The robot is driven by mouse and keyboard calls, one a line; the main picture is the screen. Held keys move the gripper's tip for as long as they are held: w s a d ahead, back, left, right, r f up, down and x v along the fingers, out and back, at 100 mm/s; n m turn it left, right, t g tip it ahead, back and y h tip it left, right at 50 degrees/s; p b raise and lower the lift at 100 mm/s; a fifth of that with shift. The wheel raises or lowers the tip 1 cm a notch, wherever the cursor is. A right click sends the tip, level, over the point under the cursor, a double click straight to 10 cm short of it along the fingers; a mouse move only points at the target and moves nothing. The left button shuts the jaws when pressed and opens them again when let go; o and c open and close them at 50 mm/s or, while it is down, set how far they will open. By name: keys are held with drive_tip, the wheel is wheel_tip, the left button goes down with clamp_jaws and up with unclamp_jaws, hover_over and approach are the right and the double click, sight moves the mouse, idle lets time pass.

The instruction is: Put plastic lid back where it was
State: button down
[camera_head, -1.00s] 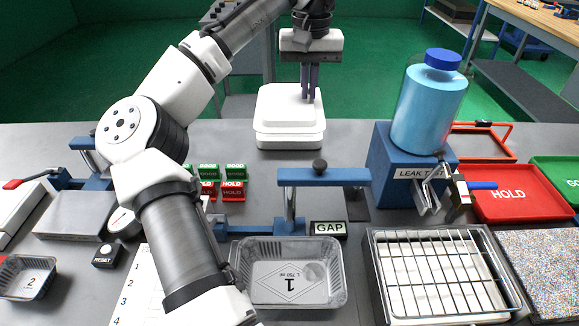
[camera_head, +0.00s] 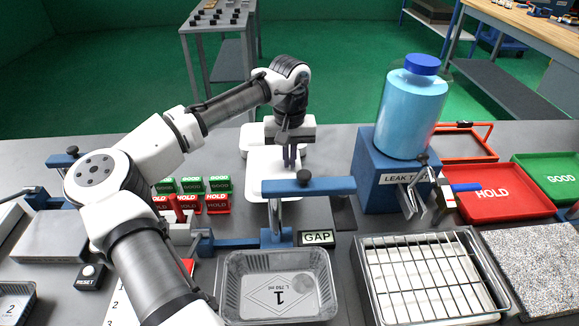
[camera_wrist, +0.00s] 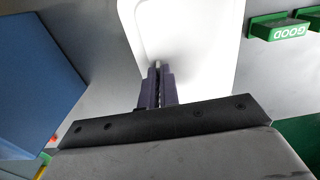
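The white plastic lid (camera_head: 268,178) is a flat rounded rectangle in the head view, behind the blue clamp bar and in front of the white lid stack (camera_head: 252,137). My gripper (camera_head: 289,163) points down at the lid, its dark fingers close together at the lid's surface. In the wrist view the lid (camera_wrist: 195,30) fills the top middle, and my gripper's fingers (camera_wrist: 157,70) meet its near part. The fingers look shut on the lid, though the exact contact is hard to see. The foil tray marked 1 (camera_head: 227,285) sits at the front, uncovered.
A blue clamp stand (camera_head: 325,186) with the GAP sign (camera_head: 316,238) stands between lid and tray. The blue leak tester (camera_head: 375,177) is at right, beside the red HOLD tray (camera_head: 515,205). A wire rack (camera_head: 420,270) is front right. GOOD and HOLD blocks (camera_head: 192,186) stand left.

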sight(289, 169)
drive_tip(key=shift+f, duration=1.95)
drive_tip(key=shift+f, duration=0.1)
drive_tip(key=c, duration=1.6)
unclamp_jaws()
drive_tip(key=shift+c, duration=0.2)
wheel_tip(289, 169, up, 12)
drive_tip(key=shift+r+b, duration=0.15)
drive_tip(key=shift+b, duration=0.35)
